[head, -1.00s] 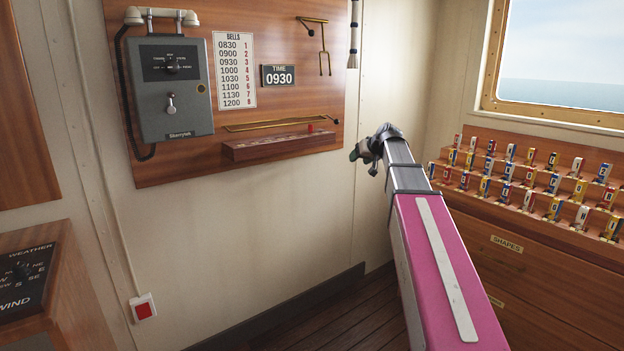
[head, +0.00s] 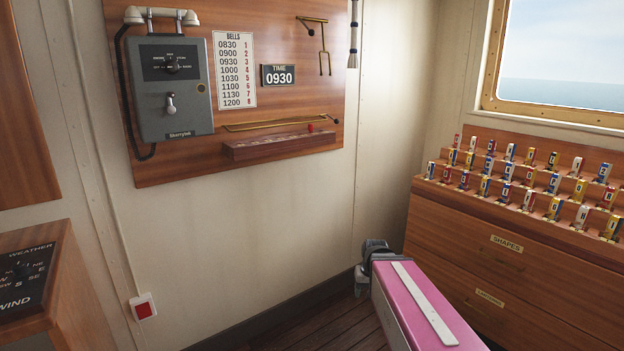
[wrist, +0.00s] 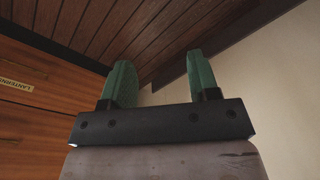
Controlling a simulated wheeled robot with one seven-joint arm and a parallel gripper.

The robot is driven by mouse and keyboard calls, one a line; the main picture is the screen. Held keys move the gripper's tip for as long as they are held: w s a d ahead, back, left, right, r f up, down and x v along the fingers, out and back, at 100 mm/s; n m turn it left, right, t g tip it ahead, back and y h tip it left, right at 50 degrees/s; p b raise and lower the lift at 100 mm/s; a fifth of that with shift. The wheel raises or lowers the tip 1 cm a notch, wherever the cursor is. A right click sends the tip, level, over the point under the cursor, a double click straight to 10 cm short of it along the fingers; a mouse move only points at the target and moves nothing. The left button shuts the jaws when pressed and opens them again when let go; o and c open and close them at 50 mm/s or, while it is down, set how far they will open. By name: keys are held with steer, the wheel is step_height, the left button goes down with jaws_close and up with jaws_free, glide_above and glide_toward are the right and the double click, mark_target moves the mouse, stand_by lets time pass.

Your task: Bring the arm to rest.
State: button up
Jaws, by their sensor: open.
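My arm shows in the head view as a pink link with a pale strip, low at the right of centre, in front of the wooden drawers. Its dark far joint is near the foot of the wall. My gripper (wrist: 160,84) shows in the wrist view with two green fingers spread apart. Nothing is between them. Beyond the fingers are the plank floor (wrist: 90,25) and the pale wall (wrist: 265,80). In the head view the fingers are mostly hidden behind the arm.
A wooden drawer cabinet (head: 462,236) with racks of small flag blocks (head: 530,180) stands at right. A grey telephone box (head: 172,95) and a bell board (head: 235,68) hang on the wall panel. A weather console (head: 28,275) is at lower left. Floor shows between wall and cabinet.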

steer(key=shift+g+h, duration=0.3)
steer(key=shift+g, duration=0.2)
steer(key=s+f, duration=0.1)
steer(key=s, duration=0.2)
steer(key=s+f, duration=0.1)
steer(key=shift+s+d+f, duration=0.2)
steer(key=shift+s+f, duration=0.05)
steer(key=shift+f, duration=0.1)
stand_by(1.2)
